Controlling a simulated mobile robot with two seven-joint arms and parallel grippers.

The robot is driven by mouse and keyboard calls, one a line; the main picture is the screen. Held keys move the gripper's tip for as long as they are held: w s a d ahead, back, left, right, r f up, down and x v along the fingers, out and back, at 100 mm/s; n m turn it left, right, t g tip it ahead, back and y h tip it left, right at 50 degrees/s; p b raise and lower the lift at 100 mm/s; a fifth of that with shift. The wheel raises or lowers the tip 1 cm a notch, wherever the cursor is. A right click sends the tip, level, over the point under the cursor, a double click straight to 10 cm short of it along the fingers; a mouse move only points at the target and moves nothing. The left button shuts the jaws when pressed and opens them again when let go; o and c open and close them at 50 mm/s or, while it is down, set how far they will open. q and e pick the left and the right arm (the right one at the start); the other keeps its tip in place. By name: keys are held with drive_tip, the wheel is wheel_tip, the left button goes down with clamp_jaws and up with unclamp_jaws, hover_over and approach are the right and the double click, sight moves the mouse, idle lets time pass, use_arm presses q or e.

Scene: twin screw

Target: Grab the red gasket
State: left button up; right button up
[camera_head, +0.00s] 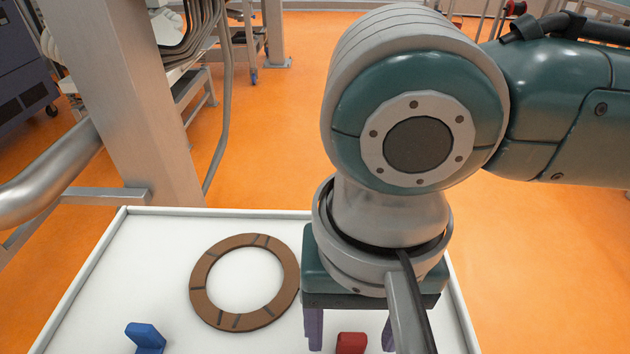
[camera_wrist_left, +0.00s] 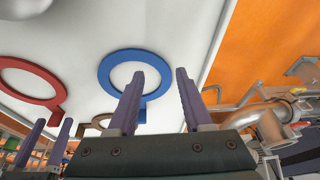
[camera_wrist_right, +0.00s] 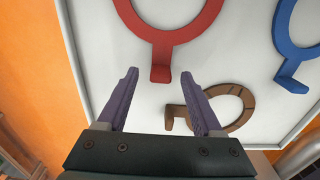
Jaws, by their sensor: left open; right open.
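The red gasket, a ring with an upright tab, lies in the white tray. Only its tab (camera_head: 351,343) shows in the head view. Part of the ring and the tab show in the right wrist view (camera_wrist_right: 161,73), and the ring shows at the left of the left wrist view (camera_wrist_left: 14,98). My right gripper (camera_head: 352,335) points down, open and empty; its fingers (camera_wrist_right: 159,75) appear on either side of the tab in the picture, but I cannot tell how far above it they are. My left gripper (camera_wrist_left: 160,74) is open and empty, outside the head view.
A brown ring gasket (camera_head: 203,281) lies left of my right gripper. A blue gasket (camera_wrist_left: 106,72) also lies in the tray; only its tab (camera_head: 146,337) shows in the head view. The white tray (camera_head: 90,268) has a raised rim. A metal post (camera_head: 122,90) stands behind it.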

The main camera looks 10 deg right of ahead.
drive_tip(key=shift+f, duration=0.7)
clamp_jaws()
